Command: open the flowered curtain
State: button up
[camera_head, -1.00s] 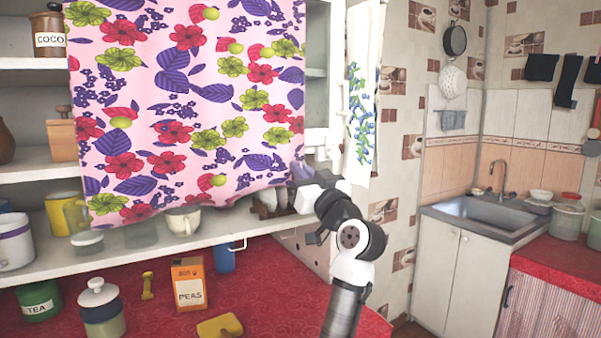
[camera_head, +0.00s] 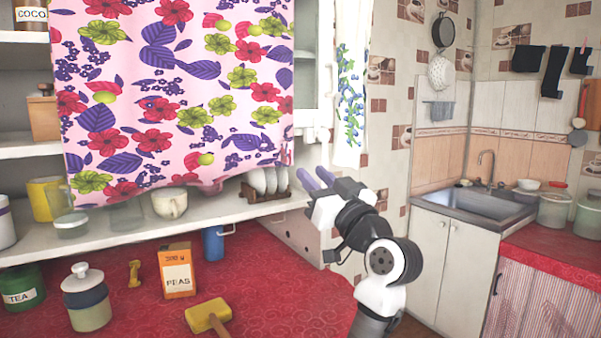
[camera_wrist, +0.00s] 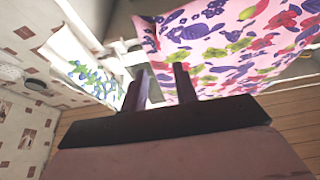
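The flowered curtain (camera_head: 180,95) is pink with red, purple and green flowers. It hangs spread across the shelves in the head view, its right edge near the white cabinet post. It also fills the upper right of the wrist view (camera_wrist: 235,40). My gripper (camera_head: 316,178) is just right of and below the curtain's lower right corner, apart from it in the head view. In the wrist view its two fingers (camera_wrist: 160,88) stand apart with nothing seen between them; the curtain lies beyond them. What is behind the curtain is hidden.
A narrow white curtain with blue flowers (camera_head: 350,100) hangs right of the cabinet. A peas box (camera_head: 177,272) and jars (camera_head: 86,297) stand on the red counter. A sink (camera_head: 475,203) is at right.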

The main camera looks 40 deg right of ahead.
jog(key=v, duration=0.3)
jog(key=shift+s+a+f+b, duration=0.1)
jog(key=shift+s+b, duration=0.25)
jog(key=shift+s, duration=0.05)
